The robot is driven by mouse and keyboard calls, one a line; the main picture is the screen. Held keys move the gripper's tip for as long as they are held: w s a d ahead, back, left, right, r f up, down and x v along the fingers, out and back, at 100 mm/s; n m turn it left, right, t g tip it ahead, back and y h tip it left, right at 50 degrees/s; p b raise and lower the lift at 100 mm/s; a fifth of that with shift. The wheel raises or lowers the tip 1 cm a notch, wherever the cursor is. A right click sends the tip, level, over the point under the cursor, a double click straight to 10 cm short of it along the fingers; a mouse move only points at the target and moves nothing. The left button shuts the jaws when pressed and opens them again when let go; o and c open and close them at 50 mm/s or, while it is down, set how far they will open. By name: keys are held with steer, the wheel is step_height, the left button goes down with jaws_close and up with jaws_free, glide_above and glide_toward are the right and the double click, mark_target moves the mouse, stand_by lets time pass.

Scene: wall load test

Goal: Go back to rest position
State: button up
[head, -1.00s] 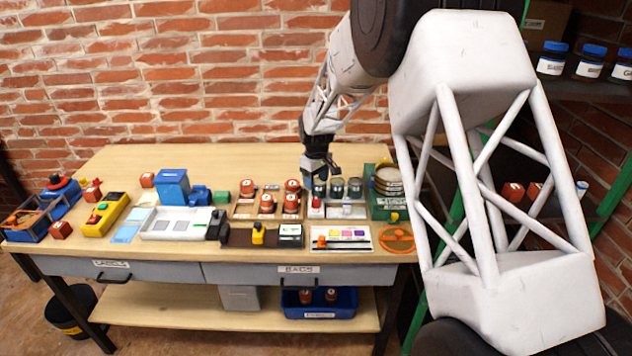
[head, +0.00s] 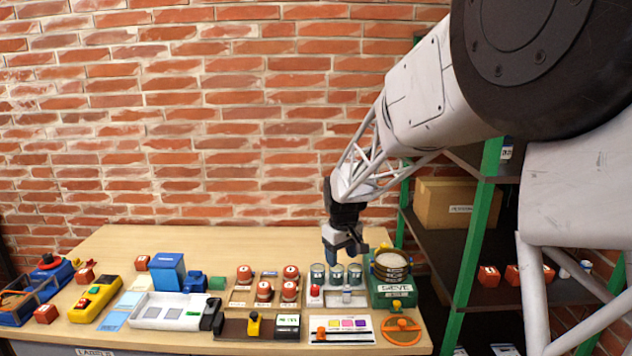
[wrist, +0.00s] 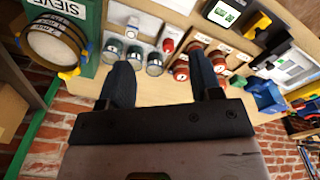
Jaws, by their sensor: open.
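My gripper (head: 345,248) hangs above the right part of the wooden workbench (head: 215,240), near the wall side. In the wrist view my gripper (wrist: 160,90) shows two dark fingers spread apart with nothing between them. Beyond the fingers are several grey-green lidded jars (wrist: 134,56) and red-lidded jars (wrist: 181,68). In the head view the green jars (head: 336,274) stand just below my gripper, which is clear of them. The sieve unit (head: 392,270) stands to the right of my gripper.
A shelf rack with green posts (head: 477,240) stands right of the bench, with a cardboard box (head: 446,202) on it. Blue block (head: 167,272), yellow control box (head: 95,300) and white tray (head: 165,312) fill the bench's left. The bench's back strip is bare.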

steer(key=s+d+r+m, duration=0.2)
steer(key=s+d+r, duration=0.1)
steer(key=s, duration=0.7)
steer(key=s+d+r+m+t, duration=0.1)
steer(key=s+d+r, duration=0.3)
steer(key=s, duration=0.6)
steer(key=s+d+r+m, duration=0.2)
steer(key=s+d+r, duration=0.1)
steer(key=s, duration=0.8)
steer(key=s+d+f+m, duration=0.1)
steer(key=s+f, duration=0.1)
steer(key=s, duration=0.8)
steer(key=shift+s+d+m+t, duration=0.4)
